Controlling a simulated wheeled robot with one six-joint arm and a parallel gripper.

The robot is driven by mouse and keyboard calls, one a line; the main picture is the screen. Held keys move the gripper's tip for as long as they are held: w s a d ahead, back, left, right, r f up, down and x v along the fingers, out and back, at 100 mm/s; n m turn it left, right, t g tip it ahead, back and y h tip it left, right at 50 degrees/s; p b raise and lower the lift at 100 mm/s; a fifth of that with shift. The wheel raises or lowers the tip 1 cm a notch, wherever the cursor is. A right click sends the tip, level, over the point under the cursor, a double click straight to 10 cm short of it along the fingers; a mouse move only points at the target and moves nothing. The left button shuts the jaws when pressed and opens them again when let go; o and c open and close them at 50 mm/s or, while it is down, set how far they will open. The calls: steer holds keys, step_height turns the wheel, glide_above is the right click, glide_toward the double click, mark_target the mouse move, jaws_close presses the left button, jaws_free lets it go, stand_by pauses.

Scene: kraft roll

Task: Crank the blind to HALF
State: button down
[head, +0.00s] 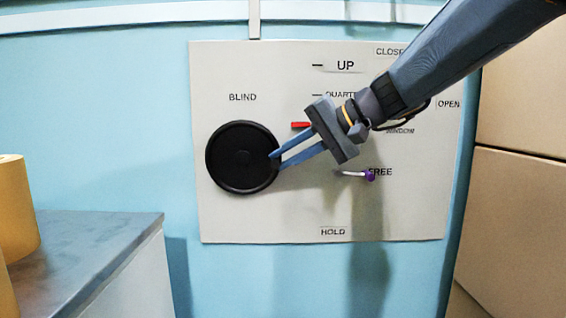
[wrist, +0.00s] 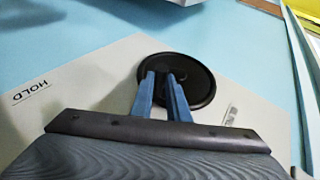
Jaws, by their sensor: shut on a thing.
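The black round blind crank (head: 237,165) is mounted on the left of a pale wall panel (head: 225,220), under the label BLIND. My gripper (head: 275,160) reaches in from the right with its blue fingers at the crank's right edge, shut on a part of the crank that the fingers hide. In the wrist view the crank disc (wrist: 205,90) lies just beyond the fingertips (wrist: 165,78). A red pointer (head: 300,125) sits between the labels QUART and lower ones; my gripper hides the part of the scale where a HALF label could be.
A purple-tipped lever (head: 368,174) sticks out near FREE, below my gripper. A grey counter (head: 90,245) with a tan roll (head: 18,205) stands at the left. Cardboard boxes (head: 515,210) stand at the right.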

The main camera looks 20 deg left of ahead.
stand_by(0.4)
steer(key=c, duration=1.7)
jaws_free()
steer(key=shift+f, duration=0.1)
steer(key=shift+v, duration=3.95)
